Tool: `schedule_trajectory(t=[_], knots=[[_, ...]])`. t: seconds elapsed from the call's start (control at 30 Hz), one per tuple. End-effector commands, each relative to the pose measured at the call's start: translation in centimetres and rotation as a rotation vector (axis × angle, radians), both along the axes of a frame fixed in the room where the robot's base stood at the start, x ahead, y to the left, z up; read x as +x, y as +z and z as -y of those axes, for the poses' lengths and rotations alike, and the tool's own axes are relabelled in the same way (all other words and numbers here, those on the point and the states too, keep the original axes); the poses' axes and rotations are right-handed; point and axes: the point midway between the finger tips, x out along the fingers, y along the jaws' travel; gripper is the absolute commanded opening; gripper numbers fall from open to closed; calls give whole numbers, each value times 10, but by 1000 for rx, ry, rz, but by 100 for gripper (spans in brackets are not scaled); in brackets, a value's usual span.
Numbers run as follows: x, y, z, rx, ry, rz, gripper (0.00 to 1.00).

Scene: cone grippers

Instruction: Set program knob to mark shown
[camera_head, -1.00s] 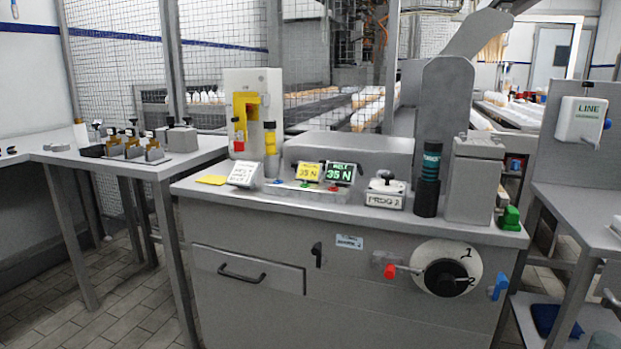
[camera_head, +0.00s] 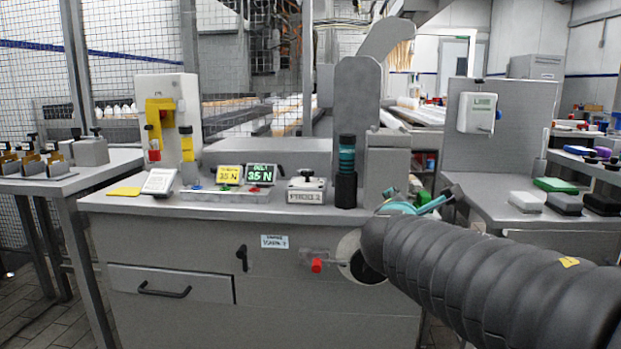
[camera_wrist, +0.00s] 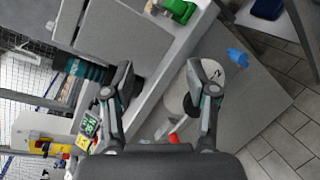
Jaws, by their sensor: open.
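A white box with a black-and-white knob on top and a label that seems to read PROG 2 (camera_head: 306,196) stands on the grey cabinet top. On the cabinet front is a round white dial (camera_head: 348,243) with a black knob; my arm hides its right part. The dial also shows in the wrist view (camera_wrist: 220,75), with a mark 2 visible, partly behind a finger. My gripper (camera_head: 415,206) has teal-tipped fingers and is above the cabinet's front right edge, apart from the knob. In the wrist view my gripper (camera_wrist: 157,78) is open and empty.
A red-tipped lever (camera_head: 317,265) sticks out left of the dial. A dark teal-banded cylinder (camera_head: 346,172) and a grey block stand behind the gripper. Small yellow and green displays (camera_head: 260,174) stand left of the PROG box. A side table is at the right.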

Motion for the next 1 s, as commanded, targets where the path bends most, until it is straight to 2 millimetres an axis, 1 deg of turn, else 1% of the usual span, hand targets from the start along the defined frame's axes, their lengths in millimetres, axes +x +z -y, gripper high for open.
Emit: schedule_trajectory(t=[0.03,0.1,0.17,0.2,0.3,0.4,0.53,0.67,0.73,0.87,1.0], knots=[[17,1,-21,-112,69,8,58],[35,8,-49,-272,160,27,58],[48,12,-74,-405,234,43,58],[56,12,-90,-488,279,53,58],[71,13,-126,-671,373,78,58],[79,11,-153,-807,439,98,58],[85,9,-171,-908,485,114,58],[91,10,-178,-938,498,120,58],[97,9,-179,-940,498,118,58],[116,9,-181,-937,498,118,58],[139,9,-185,-938,497,118,58]])
